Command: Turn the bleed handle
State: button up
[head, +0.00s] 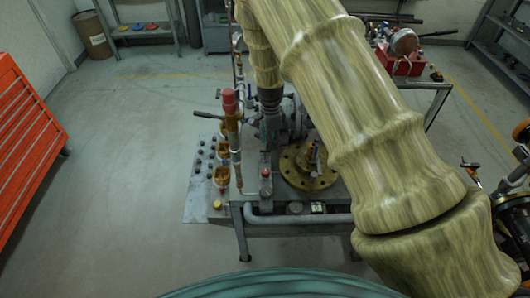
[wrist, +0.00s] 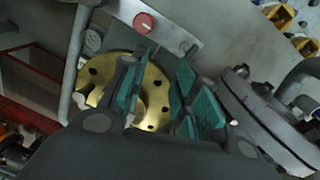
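My gripper (wrist: 166,58) shows in the wrist view with its two teal-padded fingers apart and no object clearly held between them. A small round red knob (wrist: 145,22) sits on a grey plate just beyond the fingertips, slightly left of the gap. A small red-topped fitting (head: 265,172) stands at the front of the bench in the head view, perhaps the same part. I cannot tell for certain which part is the bleed handle. The brass flange (wrist: 101,72) lies behind the left finger, and also shows on the bench in the head view (head: 296,178). My arm hides part of the valve.
A red-capped upright fitting (head: 229,102) stands left of the valve body (head: 290,118). A grey bolted flange (wrist: 262,118) is close on the gripper's right. An orange cabinet (head: 25,140) is at the left. The floor left of the bench is clear.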

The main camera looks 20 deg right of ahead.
jog(key=w+r, duration=0.3)
jog(key=w, duration=0.1)
jog(key=b, duration=0.6)
send_near(265, 160)
jog(key=shift+m+t, duration=0.4)
notch_tip(265, 160, down, 7)
jog(key=shift+s+f, duration=0.1)
jog(key=shift+f, duration=0.05)
